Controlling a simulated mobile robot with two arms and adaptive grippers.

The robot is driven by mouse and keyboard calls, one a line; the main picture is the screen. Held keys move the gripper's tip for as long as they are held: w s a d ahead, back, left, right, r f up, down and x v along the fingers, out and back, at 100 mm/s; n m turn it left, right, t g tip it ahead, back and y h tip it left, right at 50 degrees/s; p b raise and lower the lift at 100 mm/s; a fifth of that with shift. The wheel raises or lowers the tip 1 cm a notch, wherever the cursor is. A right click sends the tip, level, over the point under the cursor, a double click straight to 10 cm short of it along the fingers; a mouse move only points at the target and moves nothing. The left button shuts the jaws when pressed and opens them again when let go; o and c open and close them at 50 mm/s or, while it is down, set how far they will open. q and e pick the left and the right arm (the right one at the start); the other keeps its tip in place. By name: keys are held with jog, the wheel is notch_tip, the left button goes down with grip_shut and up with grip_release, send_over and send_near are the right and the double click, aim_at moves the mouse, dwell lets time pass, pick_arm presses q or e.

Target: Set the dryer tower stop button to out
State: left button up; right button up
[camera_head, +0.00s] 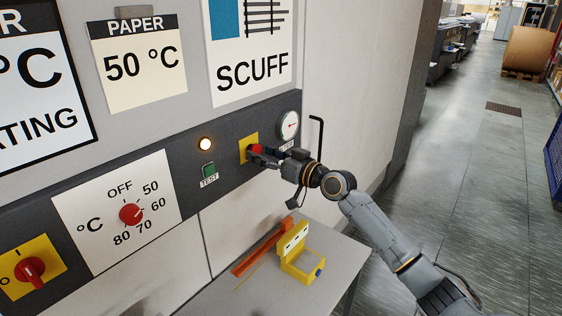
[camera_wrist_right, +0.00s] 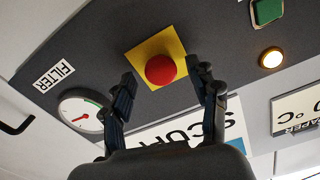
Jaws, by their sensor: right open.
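The stop button is a red mushroom head (camera_head: 257,148) on a yellow square plate (camera_head: 246,142), set in the dark panel strip. In the right wrist view the red button (camera_wrist_right: 160,69) sits between and a little beyond the two fingertips. My right gripper (camera_head: 262,156) is open in front of it; its fingers (camera_wrist_right: 166,84) are spread on either side with a gap visible. Whether a finger touches the button, and whether it is in or out, I cannot tell. My left gripper is not in view.
A green TEST button (camera_head: 209,170), lit amber lamp (camera_head: 205,143) and round gauge (camera_head: 289,125) are near the stop button. A red dial (camera_head: 130,213) and red rotary switch (camera_head: 30,271) are further left. Below, a table (camera_head: 215,292) holds a yellow item (camera_head: 299,255) and an orange bar (camera_head: 262,248).

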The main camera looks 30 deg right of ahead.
jog(key=v, duration=1.1)
jog(key=shift+s+d, duration=0.1)
jog(key=shift+s, duration=0.05)
